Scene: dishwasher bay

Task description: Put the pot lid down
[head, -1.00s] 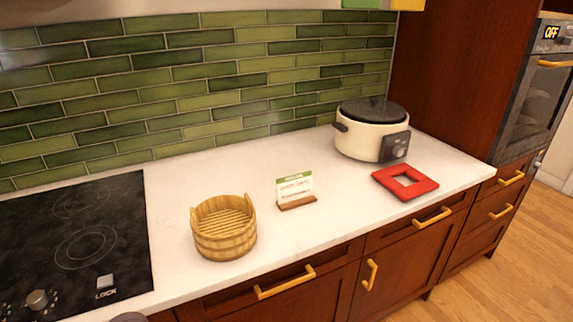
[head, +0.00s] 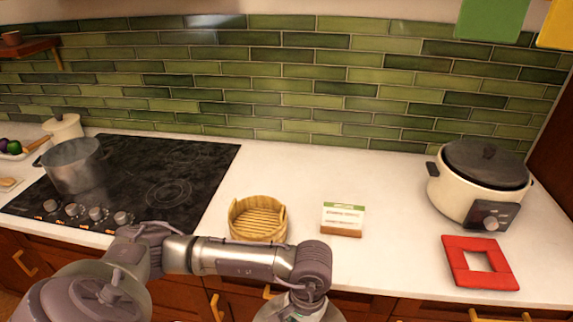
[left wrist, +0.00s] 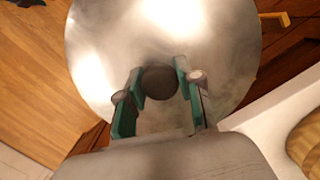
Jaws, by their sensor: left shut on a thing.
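In the left wrist view, the pot lid (left wrist: 105,45) is a large, shiny metal disc with a dark round knob (left wrist: 160,83). My left gripper (left wrist: 160,76) is shut on the knob, with a green-padded finger on each side. The lid is over the floor and cabinet fronts, off the counter. In the head view, my left arm reaches across the bottom; its lower end is cut off, and I cannot make out the lid there. A grey metal pot (head: 72,166) without a lid stands on the black cooktop (head: 165,165). My right gripper is not in view.
On the white counter (head: 390,175) stand a wooden tub (head: 257,224), a small card holder (head: 342,219) and a cream cooker with dark lid (head: 480,183). A red square trivet (head: 455,262) lies in front of the cooker. Counter between card and cooker is clear.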

